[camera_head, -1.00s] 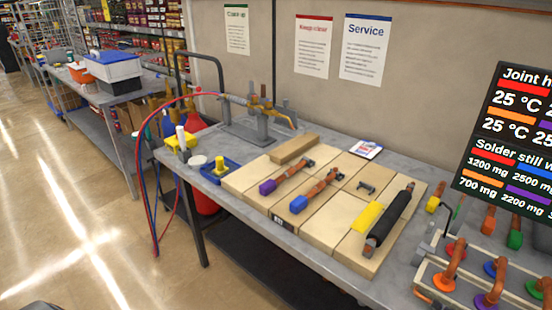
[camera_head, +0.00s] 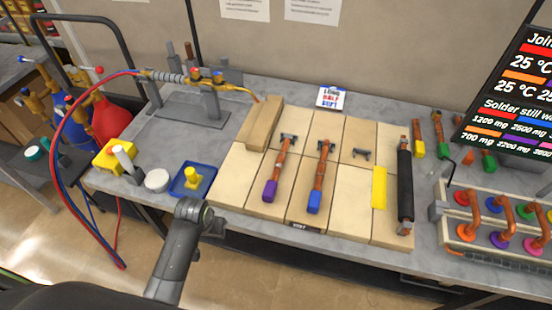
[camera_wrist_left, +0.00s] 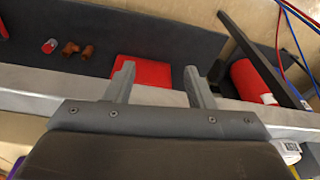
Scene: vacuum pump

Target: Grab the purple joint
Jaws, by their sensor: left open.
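A copper pipe joint with a purple end (camera_head: 271,190) lies on the pale bricks (camera_head: 341,200), left of a similar one with a blue end (camera_head: 314,201). A bent copper joint with a purple base (camera_head: 497,239) stands in the front row of the rack at the right. Part of my left arm (camera_head: 176,252) shows in front of the table's edge; its fingertips cannot be made out in the head view. In the left wrist view my left gripper (camera_wrist_left: 160,78) is open and empty, low by the table's lower shelf, away from both purple-ended joints. My right gripper is out of view.
The joint rack (camera_head: 464,242) stands at the right. A torch stand (camera_head: 211,100) with hoses is at the back left. A blue tray (camera_head: 193,181) and yellow block (camera_head: 116,155) sit at left. A red box (camera_wrist_left: 143,70) lies below.

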